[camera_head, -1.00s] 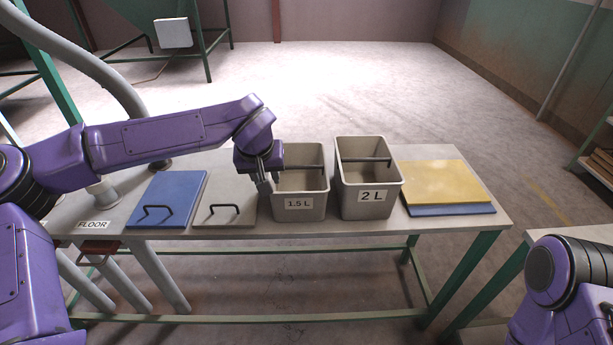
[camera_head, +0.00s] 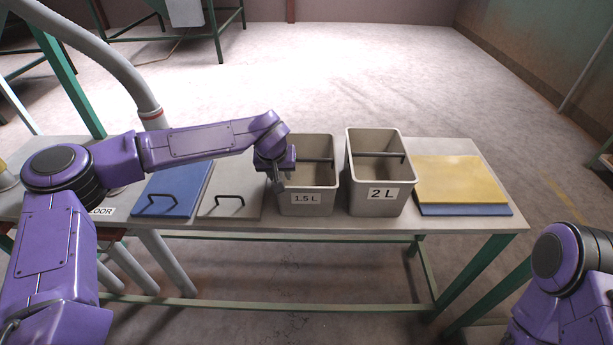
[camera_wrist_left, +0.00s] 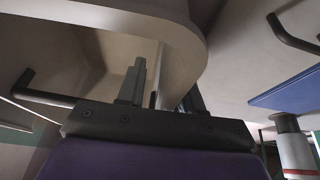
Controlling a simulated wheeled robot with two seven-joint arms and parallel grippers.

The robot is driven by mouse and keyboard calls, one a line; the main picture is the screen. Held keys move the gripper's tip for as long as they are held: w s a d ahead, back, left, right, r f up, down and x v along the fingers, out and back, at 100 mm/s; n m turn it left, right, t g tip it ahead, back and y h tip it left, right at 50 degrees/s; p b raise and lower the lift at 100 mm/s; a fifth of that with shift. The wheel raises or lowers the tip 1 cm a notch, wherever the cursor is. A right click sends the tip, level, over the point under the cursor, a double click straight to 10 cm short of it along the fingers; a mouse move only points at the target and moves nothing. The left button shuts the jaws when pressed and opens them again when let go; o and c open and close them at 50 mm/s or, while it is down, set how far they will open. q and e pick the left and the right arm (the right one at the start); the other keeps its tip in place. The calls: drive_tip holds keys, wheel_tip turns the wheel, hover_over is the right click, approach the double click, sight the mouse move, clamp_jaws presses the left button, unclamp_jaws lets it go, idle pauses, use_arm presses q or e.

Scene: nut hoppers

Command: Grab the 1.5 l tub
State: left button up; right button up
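The 1.5 l tub (camera_head: 322,201) is a beige open box with a "1.5 L" label and a dark bar across it, upright on the table. My left gripper (camera_head: 279,185) is at its left wall. In the left wrist view the tub's rounded rim and wall (camera_wrist_left: 182,62) run between the two fingers of my left gripper (camera_wrist_left: 165,90), one inside the tub and one outside. The fingers stand apart, and I see no clear grip on the wall. The tub's bar (camera_wrist_left: 45,97) shows at the left there. My right gripper is out of view; only part of that arm shows.
The larger 2 L tub (camera_head: 379,199) stands just right of it. A grey lid (camera_head: 240,181) and a blue lid (camera_head: 180,181), both with handles, lie to the left. A yellow board (camera_head: 462,178) on a blue one lies at the right. The table's front edge is close.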

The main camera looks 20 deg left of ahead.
use_arm(q)
clamp_jaws()
